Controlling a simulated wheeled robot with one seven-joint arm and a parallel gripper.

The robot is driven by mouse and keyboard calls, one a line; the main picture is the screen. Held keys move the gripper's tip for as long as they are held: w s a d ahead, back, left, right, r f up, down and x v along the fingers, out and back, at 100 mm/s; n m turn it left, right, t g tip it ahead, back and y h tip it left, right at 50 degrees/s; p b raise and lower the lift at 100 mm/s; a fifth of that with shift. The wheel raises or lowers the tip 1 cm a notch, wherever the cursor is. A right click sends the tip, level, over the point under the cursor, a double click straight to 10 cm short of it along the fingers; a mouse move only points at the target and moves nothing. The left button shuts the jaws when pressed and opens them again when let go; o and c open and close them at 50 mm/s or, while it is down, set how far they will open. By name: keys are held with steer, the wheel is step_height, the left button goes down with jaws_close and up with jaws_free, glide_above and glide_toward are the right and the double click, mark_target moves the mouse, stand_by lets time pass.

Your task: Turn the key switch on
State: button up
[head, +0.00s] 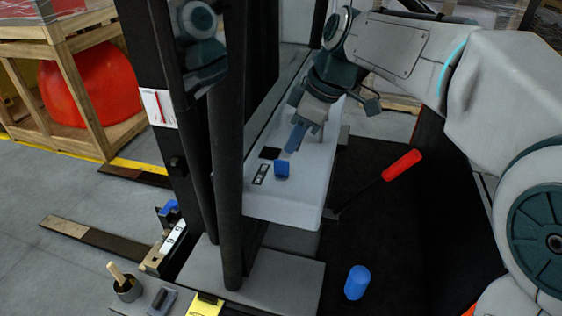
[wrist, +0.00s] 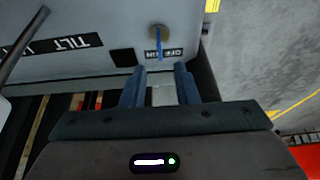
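In the head view my gripper (head: 295,138) is over the grey panel (head: 300,203), and I cannot make out the key switch there.
A TILT label (wrist: 70,42) and a black square (wrist: 123,57) are on the same panel. A blue knob (head: 281,170) rises from the panel. A red-handled lever (head: 401,166) is to its right. A dark mast post (head: 228,180) stands at the left.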

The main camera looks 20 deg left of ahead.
mark_target(281, 161)
steer(key=x, duration=0.8)
steer(key=shift+r, duration=0.1)
jaws_close()
